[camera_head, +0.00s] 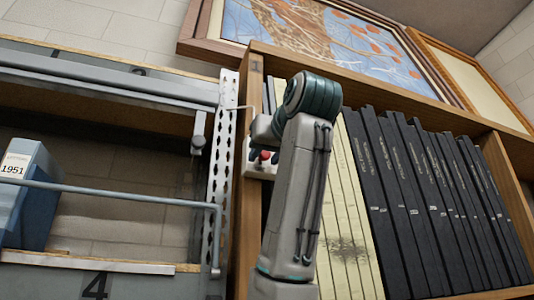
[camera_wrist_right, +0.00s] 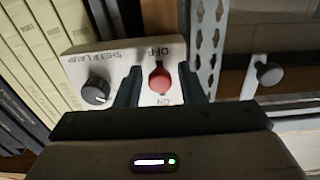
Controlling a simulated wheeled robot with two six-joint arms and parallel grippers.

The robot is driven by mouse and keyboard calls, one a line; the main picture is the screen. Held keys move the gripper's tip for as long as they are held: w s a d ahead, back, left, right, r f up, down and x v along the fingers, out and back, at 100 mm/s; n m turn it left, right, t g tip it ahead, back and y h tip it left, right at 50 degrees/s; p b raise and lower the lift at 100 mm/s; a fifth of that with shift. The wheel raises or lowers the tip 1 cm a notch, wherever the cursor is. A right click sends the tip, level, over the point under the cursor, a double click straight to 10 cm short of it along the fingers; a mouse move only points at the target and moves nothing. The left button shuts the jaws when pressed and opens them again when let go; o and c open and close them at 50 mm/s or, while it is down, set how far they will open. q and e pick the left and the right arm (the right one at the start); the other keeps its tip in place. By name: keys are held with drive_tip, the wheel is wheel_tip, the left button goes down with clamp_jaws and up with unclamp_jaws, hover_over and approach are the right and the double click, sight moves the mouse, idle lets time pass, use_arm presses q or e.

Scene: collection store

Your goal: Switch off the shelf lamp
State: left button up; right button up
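The shelf lamp's pale switch box (camera_wrist_right: 115,62) fills the upper middle of the right wrist view. It has a black knob (camera_wrist_right: 96,92) and a red switch (camera_wrist_right: 159,80) between upside-down OFF and ON labels; its set position is unclear. My right gripper (camera_wrist_right: 160,72) is open, one dark finger on each side of the red switch, with small gaps visible. In the head view the box (camera_head: 258,172) and red switch (camera_head: 264,156) sit on the bookcase's left upright, partly behind my right arm. My left gripper is in neither view. The lamp itself is not seen.
Black books (camera_head: 405,190) and cream books (camera_head: 350,215) fill the wooden bookcase right of the box. A perforated metal post (camera_head: 222,165) and a grey rail stand close on the left. A blue box file (camera_head: 25,190) is on the left rack. A framed picture (camera_head: 330,40) hangs above.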

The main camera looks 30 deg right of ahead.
drive_tip(key=shift+o, duration=0.6)
drive_tip(key=shift+s, duration=0.1)
drive_tip(key=shift+s+a, duration=0.1)
drive_tip(key=shift+s, duration=0.15)
drive_tip(key=b+v, duration=0.7)
drive_tip(key=v, duration=0.3)
drive_tip(key=shift+s+a, duration=0.1)
